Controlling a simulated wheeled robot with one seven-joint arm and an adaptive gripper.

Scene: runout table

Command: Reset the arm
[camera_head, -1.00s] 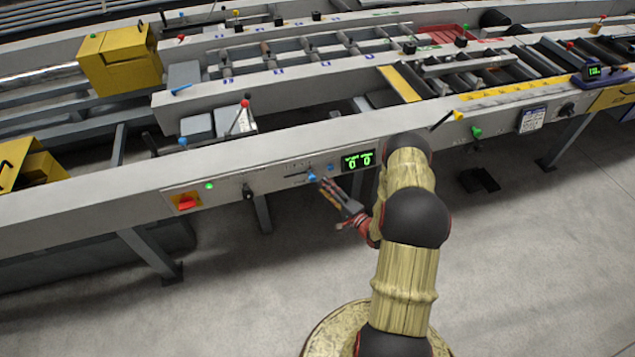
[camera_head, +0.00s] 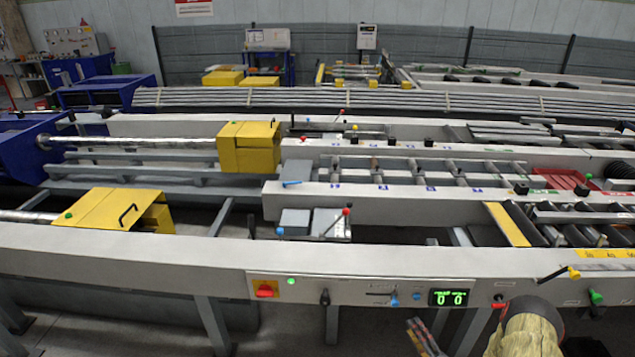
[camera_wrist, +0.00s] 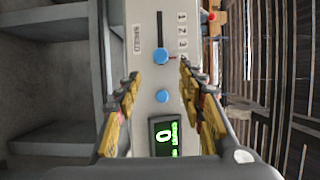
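My gripper (camera_wrist: 160,82) is open and empty in the wrist view, its two yellow-and-dark fingers spread on either side of the panel's controls. A blue slider knob (camera_wrist: 162,56) and a smaller blue button (camera_wrist: 163,96) show between the fingers. In the head view only part of my gripper (camera_head: 420,335) shows at the bottom edge, just below and right of the blue slider knob (camera_head: 395,302). My arm (camera_head: 525,330) is mostly cut off at the lower right.
The grey front beam (camera_head: 150,250) carries a red switch (camera_head: 265,290), a black knob (camera_head: 325,297) and a green display (camera_head: 450,298) reading zeros. Yellow housings (camera_head: 110,208) and roller tables lie behind. Grey legs (camera_head: 212,325) stand below the beam.

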